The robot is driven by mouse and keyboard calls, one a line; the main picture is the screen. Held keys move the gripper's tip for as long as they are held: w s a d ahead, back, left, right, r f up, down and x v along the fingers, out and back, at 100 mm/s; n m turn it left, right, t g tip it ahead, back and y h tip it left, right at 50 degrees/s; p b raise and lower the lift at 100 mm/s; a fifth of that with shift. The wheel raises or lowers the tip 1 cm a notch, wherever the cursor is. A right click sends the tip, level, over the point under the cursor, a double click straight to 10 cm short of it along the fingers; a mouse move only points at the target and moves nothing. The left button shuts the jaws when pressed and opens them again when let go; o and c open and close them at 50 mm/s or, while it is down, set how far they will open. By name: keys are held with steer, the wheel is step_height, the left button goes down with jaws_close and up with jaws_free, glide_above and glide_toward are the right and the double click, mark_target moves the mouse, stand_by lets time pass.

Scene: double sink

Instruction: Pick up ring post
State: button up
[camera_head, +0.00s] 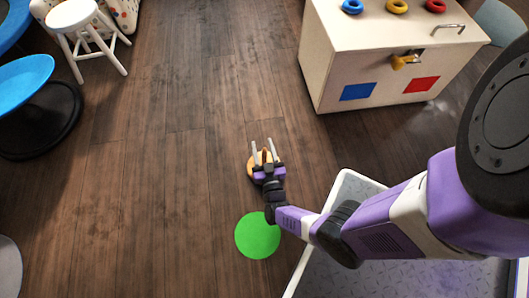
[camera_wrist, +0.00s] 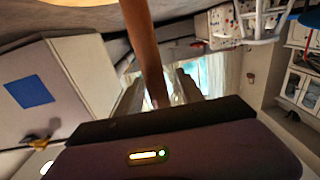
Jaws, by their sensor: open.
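The ring post is a tan round base with an upright brown post; in the head view its base (camera_head: 251,166) stands on the wooden floor, partly hidden under my gripper. My gripper (camera_head: 263,148) is open, with one finger on each side of the post. In the wrist view the brown post (camera_wrist: 143,45) runs down from the pale base at the top edge into the space between the fingers (camera_wrist: 158,92). I cannot tell whether either finger touches the post.
A cream box (camera_head: 335,60) with blue, yellow and red rings on top stands at the upper right. A white-rimmed tray (camera_head: 345,180) lies under my arm at the lower right. A green disc (camera_head: 257,236) lies below the post. The floor to the left is clear as far as the white stool (camera_head: 72,14).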

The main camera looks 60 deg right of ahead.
jaws_close()
steer(key=shift+r, duration=0.1)
stand_by(1.2)
